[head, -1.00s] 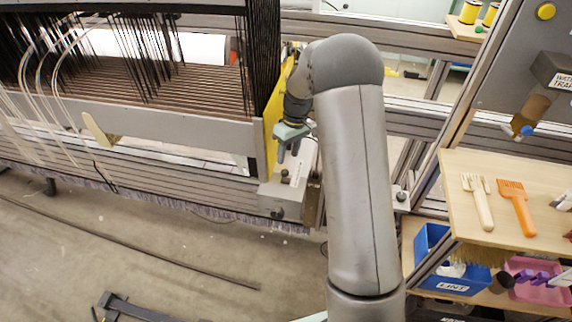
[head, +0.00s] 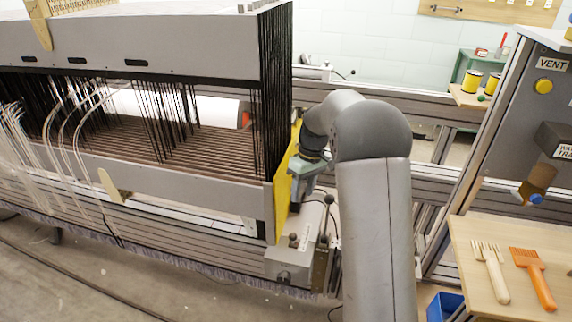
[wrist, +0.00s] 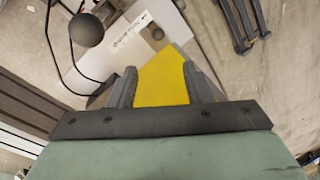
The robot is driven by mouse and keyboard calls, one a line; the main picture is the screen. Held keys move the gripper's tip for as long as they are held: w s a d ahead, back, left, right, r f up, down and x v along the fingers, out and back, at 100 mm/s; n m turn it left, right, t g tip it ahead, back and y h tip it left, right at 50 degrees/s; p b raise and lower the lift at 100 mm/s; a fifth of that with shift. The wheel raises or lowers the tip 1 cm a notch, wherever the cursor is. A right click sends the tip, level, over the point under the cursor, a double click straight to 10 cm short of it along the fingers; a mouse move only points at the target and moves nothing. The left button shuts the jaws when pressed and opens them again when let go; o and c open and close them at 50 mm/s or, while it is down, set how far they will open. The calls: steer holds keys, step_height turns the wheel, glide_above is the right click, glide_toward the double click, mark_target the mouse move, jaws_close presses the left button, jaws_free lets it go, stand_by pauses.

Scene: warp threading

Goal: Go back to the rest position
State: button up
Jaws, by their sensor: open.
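My gripper (head: 297,200) hangs beside the yellow side panel (head: 287,190) at the right end of the loom, above a grey box (head: 290,262) with a black-knobbed lever. In the wrist view my gripper (wrist: 160,88) is open, with its two grey fingers apart. A yellow surface (wrist: 162,78) shows in the gap between the fingers; I cannot tell whether it touches them. My fingertips are small and partly unclear in the head view. No marker for a rest position shows.
The loom frame (head: 190,190), with dark heddles and white threads, fills the left. A wooden shelf (head: 520,260) with a pale comb (head: 490,270) and an orange comb (head: 533,275) stands at right. In the wrist view a black ball knob (wrist: 86,30) is close to my fingers.

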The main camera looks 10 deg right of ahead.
steer(key=s+a+r+m+h+p, duration=0.1)
steer(key=s+a+r+p, duration=0.15)
steer(key=s+r, duration=0.35)
steer(key=s+a+r+m+p, duration=0.1)
steer(key=s+a+r+p, duration=0.1)
steer(key=s+r+p, duration=0.3)
steer(key=s+a+r+m+p, duration=0.1)
steer(key=s+r+p, duration=0.1)
steer(key=s, duration=0.9)
steer(key=s+a+r+m+t+p, duration=0.1)
steer(key=s+r+m+p, duration=0.1)
steer(key=s, duration=0.8)
steer(key=shift+s+a+r+h+p, duration=0.2)
steer(key=shift+s+r+h+p, duration=0.2)
steer(key=shift+r+p, duration=0.35)
steer(key=shift+r, duration=0.1)
